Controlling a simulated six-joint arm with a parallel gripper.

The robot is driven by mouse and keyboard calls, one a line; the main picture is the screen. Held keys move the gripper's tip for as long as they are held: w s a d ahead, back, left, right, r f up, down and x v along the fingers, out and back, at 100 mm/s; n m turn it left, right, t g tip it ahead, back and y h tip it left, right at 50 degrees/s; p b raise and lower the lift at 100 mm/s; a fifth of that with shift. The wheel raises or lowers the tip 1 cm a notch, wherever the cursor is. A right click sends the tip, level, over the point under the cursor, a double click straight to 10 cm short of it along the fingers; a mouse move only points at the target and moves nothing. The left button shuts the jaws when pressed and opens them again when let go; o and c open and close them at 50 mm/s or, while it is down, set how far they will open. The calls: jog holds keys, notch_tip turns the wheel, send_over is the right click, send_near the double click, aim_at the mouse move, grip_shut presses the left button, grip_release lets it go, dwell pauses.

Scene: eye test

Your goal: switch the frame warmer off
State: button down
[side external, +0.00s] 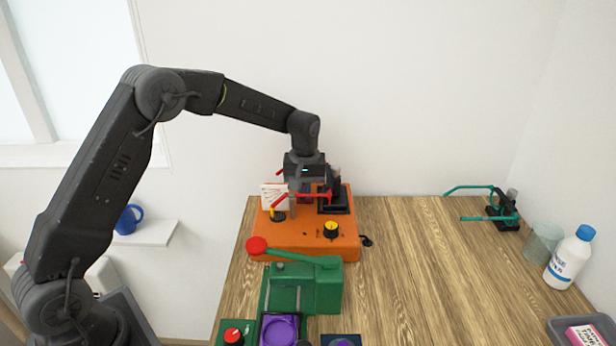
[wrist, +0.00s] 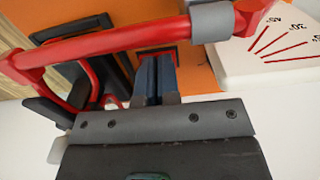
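An orange unit (side external: 290,238), likely the frame warmer though I read no label, stands at the table's left side. It carries a yellow-and-black knob (side external: 331,230), a second yellow control on a black base (side external: 277,213) and a white scale card (side external: 272,192); the card also shows in the wrist view (wrist: 285,60). A red bar (wrist: 110,43) with a grey sleeve crosses in front of my fingers in the wrist view. My gripper (side external: 305,194) hangs over the unit's back part. Its dark blue fingers (wrist: 156,68) are together and nothing shows between them. Contact cannot be told.
A green device (side external: 315,287) with a red-balled lever stands in front of the orange unit. A purple dish (side external: 280,330) is at the front edge. A teal-armed device (side external: 503,215), a clear cup (side external: 541,242) and a white bottle (side external: 570,258) stand right. The table's middle is clear.

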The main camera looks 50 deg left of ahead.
notch_tip(320, 180, up, 14)
jog(key=s+d+r+m+t, duration=0.2)
jog(key=s+d+r, duration=0.1)
jog(key=s+r, duration=0.3)
jog(key=s+d+f+m+t, duration=0.1)
jog(key=s+d+f+m, duration=0.1)
jog(key=s, duration=1)
jog(key=s+d+f+m+t, duration=0.2)
jog(key=s+m, duration=0.3)
jog(key=s, duration=0.8)
jog(key=shift+s+f+t, duration=0.15)
jog(key=shift+s+t, duration=0.1)
jog(key=shift+t, duration=0.05)
